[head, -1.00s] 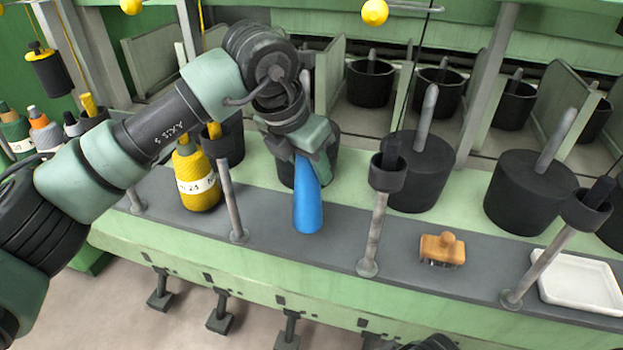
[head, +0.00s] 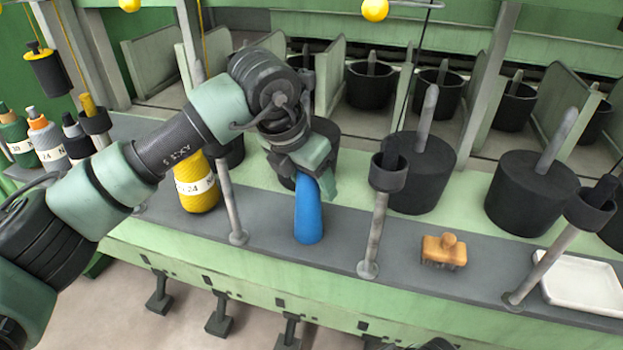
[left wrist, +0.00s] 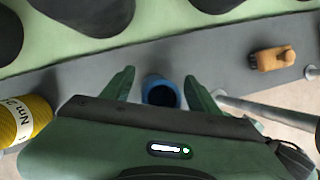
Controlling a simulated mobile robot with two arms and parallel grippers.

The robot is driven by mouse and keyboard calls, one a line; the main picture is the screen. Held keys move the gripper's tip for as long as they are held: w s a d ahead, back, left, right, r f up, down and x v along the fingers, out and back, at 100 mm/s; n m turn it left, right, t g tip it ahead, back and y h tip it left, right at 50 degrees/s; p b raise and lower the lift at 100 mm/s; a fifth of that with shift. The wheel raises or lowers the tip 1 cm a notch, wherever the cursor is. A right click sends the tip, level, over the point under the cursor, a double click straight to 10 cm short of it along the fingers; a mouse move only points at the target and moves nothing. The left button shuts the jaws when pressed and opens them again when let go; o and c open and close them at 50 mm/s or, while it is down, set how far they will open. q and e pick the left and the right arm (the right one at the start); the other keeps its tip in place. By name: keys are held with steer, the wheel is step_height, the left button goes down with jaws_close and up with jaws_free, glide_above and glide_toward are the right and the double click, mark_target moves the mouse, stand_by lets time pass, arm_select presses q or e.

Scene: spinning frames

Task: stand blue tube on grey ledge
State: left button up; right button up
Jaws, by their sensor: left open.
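The blue tube (head: 308,217) stands upright on the grey ledge (head: 337,236), its wide end down. In the left wrist view its round dark opening (left wrist: 160,93) shows between the two fingers. My left gripper (head: 318,178) is open at the tube's upper end, with a finger on each side. In the left wrist view the fingers (left wrist: 160,88) stand apart from the tube, with gaps on both sides. The tube's top is partly hidden by the gripper in the head view.
A yellow yarn bobbin (head: 196,183) stands left of the tube, beyond a grey post (head: 230,200). Another post (head: 376,230) rises to the right. A wooden brush (head: 444,250) and a white tray (head: 585,284) lie farther right. Black cylinders (head: 420,175) stand behind.

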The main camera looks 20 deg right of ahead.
arm_select(q)
steer(key=shift+r, duration=0.25)
steer(key=p+v, duration=0.1)
steer(key=v, duration=1)
steer(key=shift+r, duration=0.3)
arm_select(e)
steer(key=shift+r, duration=0.25)
arm_select(q)
steer(key=shift+s+a, duration=0.15)
